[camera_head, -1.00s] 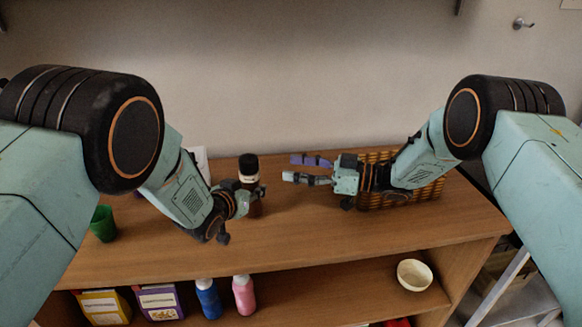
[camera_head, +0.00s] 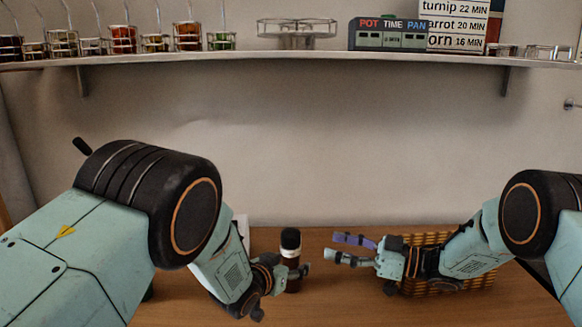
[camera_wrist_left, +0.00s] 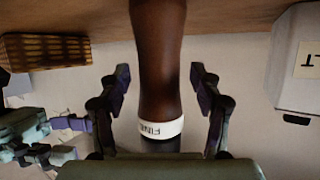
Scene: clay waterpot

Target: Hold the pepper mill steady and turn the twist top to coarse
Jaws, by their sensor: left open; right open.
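The pepper mill (camera_head: 292,261) stands upright on the wooden counter, with a dark brown body, a black top and a pale band between them. In the left wrist view the mill (camera_wrist_left: 158,60) appears upside down, its white band (camera_wrist_left: 160,129) reading "FINE". My left gripper (camera_wrist_left: 160,82) is open, one finger on each side of the mill's body, with visible gaps. In the head view the left gripper (camera_head: 285,277) is at the mill. My right gripper (camera_head: 342,248) is open and empty to the right of the mill, its fingers pointing left towards it.
A wicker basket (camera_head: 440,281) stands behind and beside my right gripper. A white box (camera_wrist_left: 297,65) marked with letters ending "LT" is near the mill. A wall shelf (camera_head: 300,61) above holds jars, a rack and a "POT TIME PAN" box (camera_head: 392,34).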

